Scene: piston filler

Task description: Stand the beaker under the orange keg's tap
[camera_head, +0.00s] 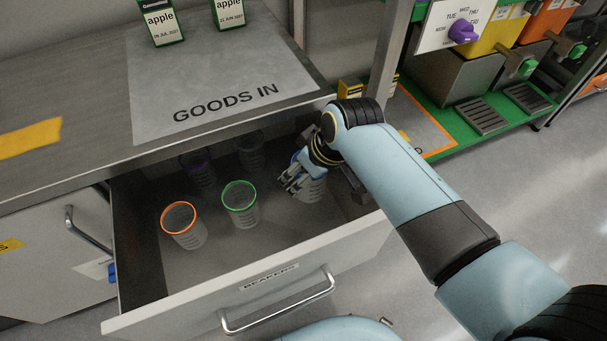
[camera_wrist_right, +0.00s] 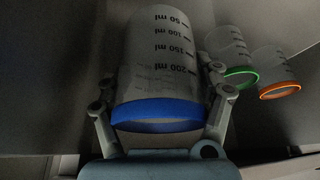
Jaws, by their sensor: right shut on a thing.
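My right gripper (camera_head: 297,182) reaches into the open drawer and is shut on a clear beaker with a blue rim (camera_head: 316,187). In the right wrist view the blue-rimmed beaker (camera_wrist_right: 165,75) lies between the two fingers (camera_wrist_right: 160,95), with its millilitre marks showing. The gripper partly hides it in the head view. The orange keg (camera_head: 551,20) stands on the green-edged stand at the upper right, and its green tap (camera_head: 577,51) sticks out at the front. My left gripper is not in view.
The drawer (camera_head: 150,318) also holds an orange-rimmed beaker (camera_head: 187,231), a green-rimmed beaker (camera_head: 241,206) and dimmer ones behind. The counter (camera_head: 90,100) overhangs the drawer's back. A yellow keg (camera_head: 490,38) stands left of the orange one. Drip grates (camera_head: 527,97) sit below the taps.

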